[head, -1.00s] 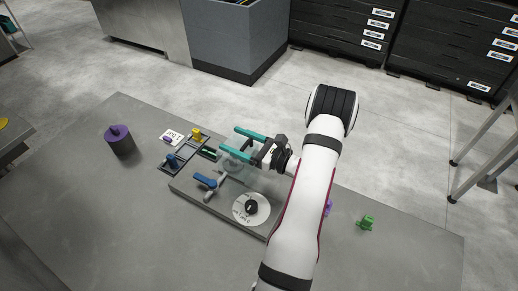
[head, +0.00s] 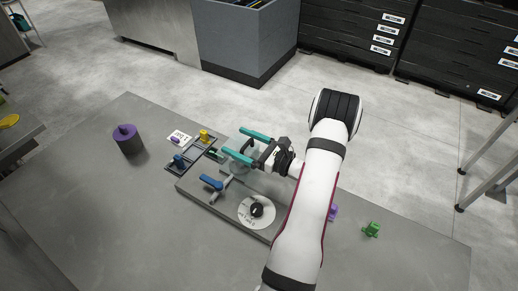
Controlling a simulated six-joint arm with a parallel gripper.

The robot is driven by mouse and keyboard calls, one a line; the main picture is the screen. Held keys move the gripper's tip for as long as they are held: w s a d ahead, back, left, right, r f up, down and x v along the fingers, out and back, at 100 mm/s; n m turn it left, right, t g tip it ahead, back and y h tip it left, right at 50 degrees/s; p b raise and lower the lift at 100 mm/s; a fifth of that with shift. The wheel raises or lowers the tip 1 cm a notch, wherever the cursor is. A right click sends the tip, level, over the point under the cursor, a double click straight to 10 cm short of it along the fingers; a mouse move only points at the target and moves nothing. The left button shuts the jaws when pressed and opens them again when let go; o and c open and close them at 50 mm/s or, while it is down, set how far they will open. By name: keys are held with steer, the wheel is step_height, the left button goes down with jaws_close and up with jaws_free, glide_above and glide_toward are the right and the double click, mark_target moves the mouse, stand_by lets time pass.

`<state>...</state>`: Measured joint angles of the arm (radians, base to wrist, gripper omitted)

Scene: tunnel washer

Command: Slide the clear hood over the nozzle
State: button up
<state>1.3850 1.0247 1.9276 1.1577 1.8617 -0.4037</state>
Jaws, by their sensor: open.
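The clear hood (head: 238,146) is a faint see-through shape at the back of the grey base plate, between and just below my gripper's fingers. My gripper (head: 233,140) has two teal fingers spread apart, one on each side of the hood. I cannot tell whether they touch it. A grey pipe fitting with a blue lever (head: 211,183) stands on the plate in front of the hood. I cannot make out the nozzle clearly; the hood and fingers cover that area.
A dial (head: 257,210) with a black knob is on the base plate (head: 207,202). The front-left table is clear.

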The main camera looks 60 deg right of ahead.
steer(key=s, duration=1.4)
steer(key=shift+s, duration=0.15)
steer(key=w+a+r+n+g+y, duration=0.4)
steer(key=w+a+n+y, duration=0.15)
steer(key=a, duration=0.35)
steer(key=w+a+r+n+g+y, duration=0.4)
steer(key=w+a+n+g+y, duration=0.15)
steer(key=a, duration=0.45)
steer(key=s+a+r+n+g, duration=0.1)
steer(key=a+n+g, duration=0.45)
steer(key=a, duration=0.35)
steer(key=s+a+n+g+h, duration=0.3)
steer(key=s+a+n+h, duration=0.6)
steer(key=s+n, duration=0.3)
steer(key=shift+a+r+n, duration=0.35)
steer(key=shift+a+n, duration=0.2)
steer(key=shift+n, duration=0.4)
